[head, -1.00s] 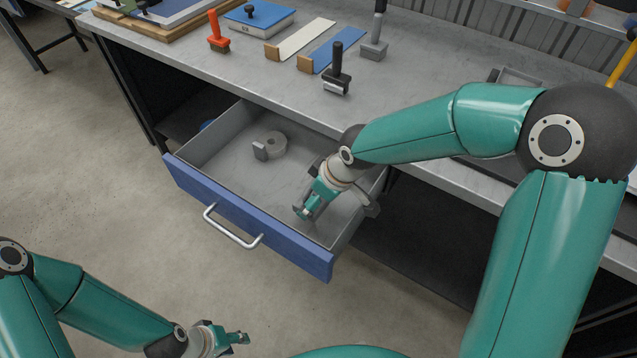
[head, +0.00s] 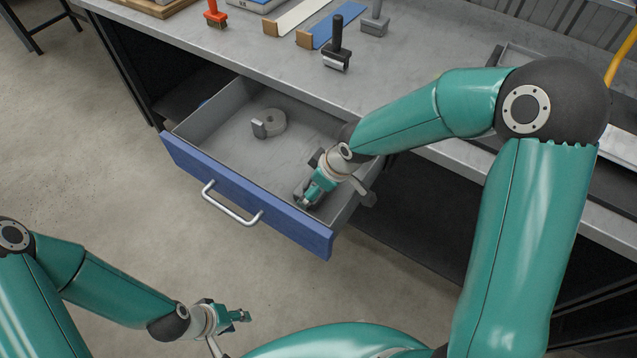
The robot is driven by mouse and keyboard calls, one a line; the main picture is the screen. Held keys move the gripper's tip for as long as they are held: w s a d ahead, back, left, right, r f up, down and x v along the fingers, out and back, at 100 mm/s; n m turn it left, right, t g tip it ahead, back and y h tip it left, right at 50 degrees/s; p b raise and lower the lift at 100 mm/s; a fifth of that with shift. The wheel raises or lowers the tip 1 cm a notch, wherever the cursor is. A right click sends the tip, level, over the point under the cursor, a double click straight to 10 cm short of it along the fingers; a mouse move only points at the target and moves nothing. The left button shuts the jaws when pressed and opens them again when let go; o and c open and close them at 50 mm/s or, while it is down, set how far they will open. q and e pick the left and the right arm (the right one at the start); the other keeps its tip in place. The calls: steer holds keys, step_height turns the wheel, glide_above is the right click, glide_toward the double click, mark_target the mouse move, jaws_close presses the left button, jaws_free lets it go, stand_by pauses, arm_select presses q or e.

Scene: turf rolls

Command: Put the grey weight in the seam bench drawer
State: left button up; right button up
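The seam bench drawer (head: 247,212) is pulled open, with a blue front and a bar handle. My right gripper (head: 306,201) reaches down inside its right front part. A dark grey shape shows beside the fingers, mostly hidden; I cannot tell whether it is the grey weight or whether the fingers are shut on it. No other thing is clearly the grey weight. My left gripper (head: 244,316) is over the floor at lower left, in front of the drawer and apart from it, with nothing seen in it; its finger gap is too small to judge.
A pale grey roll with a small block (head: 268,123) lies in the back left of the drawer. On the bench top (head: 420,45) stand a black-handled roller (head: 337,50), a red-handled brush (head: 214,15) and a grey-based tool (head: 375,20).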

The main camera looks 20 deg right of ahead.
steer(key=shift+r, duration=0.1)
steer(key=shift+r, duration=0.25)
steer(key=p+v, duration=0.2)
steer(key=v, duration=0.9)
steer(key=shift+r, duration=0.25)
steer(key=shift+s+d, duration=0.1)
